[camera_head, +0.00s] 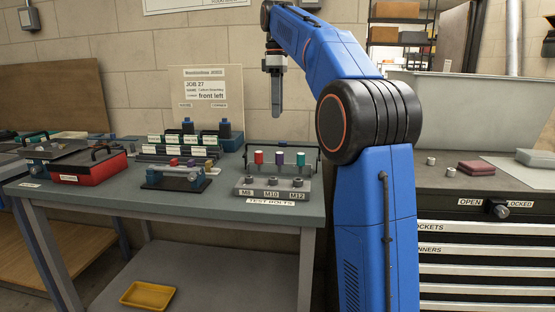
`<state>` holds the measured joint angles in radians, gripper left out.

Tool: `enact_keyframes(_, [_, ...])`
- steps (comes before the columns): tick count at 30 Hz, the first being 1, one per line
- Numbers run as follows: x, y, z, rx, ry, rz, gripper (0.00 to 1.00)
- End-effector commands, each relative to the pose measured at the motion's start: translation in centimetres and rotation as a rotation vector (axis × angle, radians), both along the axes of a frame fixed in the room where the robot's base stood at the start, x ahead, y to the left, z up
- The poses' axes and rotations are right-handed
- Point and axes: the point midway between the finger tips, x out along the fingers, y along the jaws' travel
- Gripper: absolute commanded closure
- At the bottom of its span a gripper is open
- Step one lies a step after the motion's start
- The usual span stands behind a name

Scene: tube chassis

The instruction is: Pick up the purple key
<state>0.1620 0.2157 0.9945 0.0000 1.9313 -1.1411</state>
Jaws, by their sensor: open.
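My gripper (276,98) hangs fingers down above the back of the grey workbench (225,205). It is open and holds nothing visible; its fingers overlap in this view. Another small purple piece (189,162) lies further left, between a red one (173,162) and a yellow one (208,163). Both purple pieces are too small for me to tell which is the key. My gripper touches neither.
The rack (245,189) has M8, M10 and M12 labels and a thin dark frame behind it. A blue-ended fixture (175,179) and a red toolbox (88,170) stand to its left. A job board (206,101) stands behind. A drawer cabinet (475,255) is at right.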

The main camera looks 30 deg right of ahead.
Motion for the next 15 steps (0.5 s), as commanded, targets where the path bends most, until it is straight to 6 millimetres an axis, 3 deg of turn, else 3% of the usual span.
enact_keyframes(15, [-0.1,0.0,-8.7,0.000,0.002,-0.001,0.56])
